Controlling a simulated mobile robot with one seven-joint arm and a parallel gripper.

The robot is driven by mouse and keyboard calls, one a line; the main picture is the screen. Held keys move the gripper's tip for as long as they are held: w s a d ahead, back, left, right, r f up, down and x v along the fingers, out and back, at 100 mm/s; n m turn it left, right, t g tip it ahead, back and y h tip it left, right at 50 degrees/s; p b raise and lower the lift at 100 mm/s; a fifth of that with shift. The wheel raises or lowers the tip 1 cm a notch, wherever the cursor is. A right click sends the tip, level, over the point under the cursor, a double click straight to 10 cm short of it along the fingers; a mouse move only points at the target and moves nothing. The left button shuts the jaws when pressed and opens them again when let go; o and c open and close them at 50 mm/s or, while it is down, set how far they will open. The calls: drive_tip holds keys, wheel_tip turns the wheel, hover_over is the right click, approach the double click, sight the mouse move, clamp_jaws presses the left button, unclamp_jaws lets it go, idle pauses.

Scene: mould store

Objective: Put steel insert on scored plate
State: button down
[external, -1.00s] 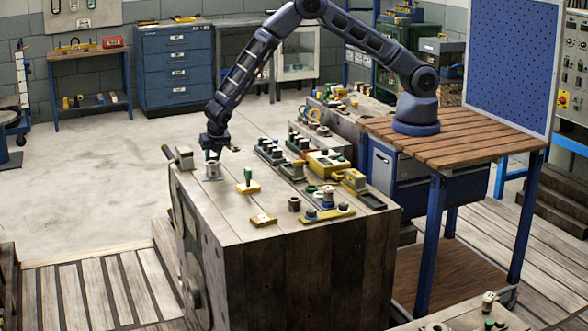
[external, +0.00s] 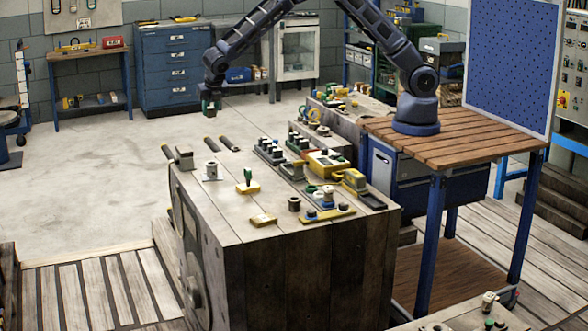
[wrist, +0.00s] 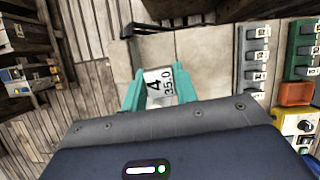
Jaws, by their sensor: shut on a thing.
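My gripper (external: 210,104) is raised well above the far left part of the wooden bench top (external: 232,222). In the wrist view its teal fingers (wrist: 160,92) are shut on a pale grey piece, which I take for the steel insert (wrist: 158,84). Its face reads "4" and "35.0". In the external view the held piece is hardly visible between the fingers. A grey metal cylinder (external: 211,168) stands upright on a small flat base near the bench's left end, below and apart from my gripper. I cannot tell which piece is the scored plate.
Dark rod handles (external: 228,144) stick out at the bench's far edge. The front left of the top is clear.

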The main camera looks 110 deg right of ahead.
drive_tip(key=shift+r, duration=0.55)
drive_tip(key=shift+a+r, duration=0.1)
drive_tip(key=shift+a, duration=0.05)
drive_tip(key=w+a+n, duration=0.2)
drive_tip(key=w+a, duration=0.1)
drive_tip(key=a, duration=1)
drive_tip(key=r+n+t+y, duration=0.1)
drive_tip(key=n+t, duration=0.2)
drive_tip(key=n, duration=0.3)
hover_over(259, 217)
drive_tip(key=s+a, duration=0.1)
wheel_tip(259, 217, down, 19)
drive_tip(key=shift+f, duration=0.1)
drive_tip(key=shift+f, duration=0.15)
drive_tip(key=c, duration=1.1)
unclamp_jaws()
